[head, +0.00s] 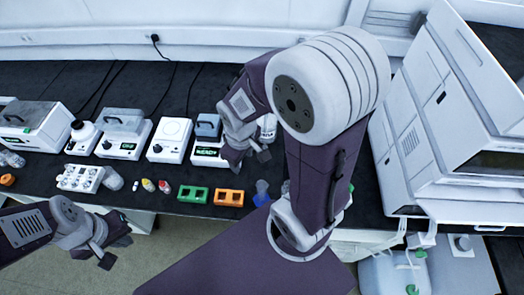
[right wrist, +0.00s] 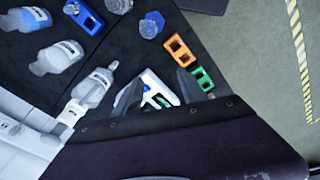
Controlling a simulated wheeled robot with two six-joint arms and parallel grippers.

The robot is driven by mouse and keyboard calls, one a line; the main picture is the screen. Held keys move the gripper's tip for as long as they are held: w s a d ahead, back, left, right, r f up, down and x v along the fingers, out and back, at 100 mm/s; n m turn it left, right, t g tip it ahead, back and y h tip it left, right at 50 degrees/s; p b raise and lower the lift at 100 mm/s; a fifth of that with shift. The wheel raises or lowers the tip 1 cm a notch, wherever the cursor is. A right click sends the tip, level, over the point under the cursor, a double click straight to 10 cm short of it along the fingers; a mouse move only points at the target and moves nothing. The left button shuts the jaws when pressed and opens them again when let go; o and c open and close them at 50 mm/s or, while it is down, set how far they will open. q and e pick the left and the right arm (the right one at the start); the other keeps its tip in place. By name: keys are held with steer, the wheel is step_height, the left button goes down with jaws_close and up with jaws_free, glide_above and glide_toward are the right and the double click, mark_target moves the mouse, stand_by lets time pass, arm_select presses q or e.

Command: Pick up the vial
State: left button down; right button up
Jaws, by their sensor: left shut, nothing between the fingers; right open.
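My left gripper (head: 116,252) is shut and empty, in front of the bench at lower left.
A green rack (head: 193,194) and an orange rack (head: 229,198) stand at the front edge. A white multi-well block (head: 80,178) is further left. White instruments (head: 169,140) line the back. Bottles (right wrist: 92,88) show in the right wrist view. A large white machine (head: 420,130) stands right.

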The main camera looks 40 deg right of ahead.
steer(key=w+d+n+h, duration=0.2)
steer(key=w+d+n, duration=0.2)
steer(key=w+n, duration=0.3)
steer(key=n+g+h+b, duration=0.2)
steer(key=n, duration=0.3)
glide_above(263, 147)
steer(key=a, duration=0.2)
step_height(263, 147, down, 18)
steer(key=x, duration=0.3)
steer(key=shift+w+a+p, duration=0.15)
steer(key=shift+w+p, duration=0.15)
steer(key=shift+p, duration=0.05)
steer(key=shift+f, duration=0.15)
steer(key=p+x, duration=0.1)
steer(key=x, duration=0.3)
steer(key=shift+s+f, duration=0.2)
steer(key=shift+f, duration=0.05)
steer(key=shift+d+f, duration=0.25)
steer(key=shift+d, duration=0.05)
jaws_close()
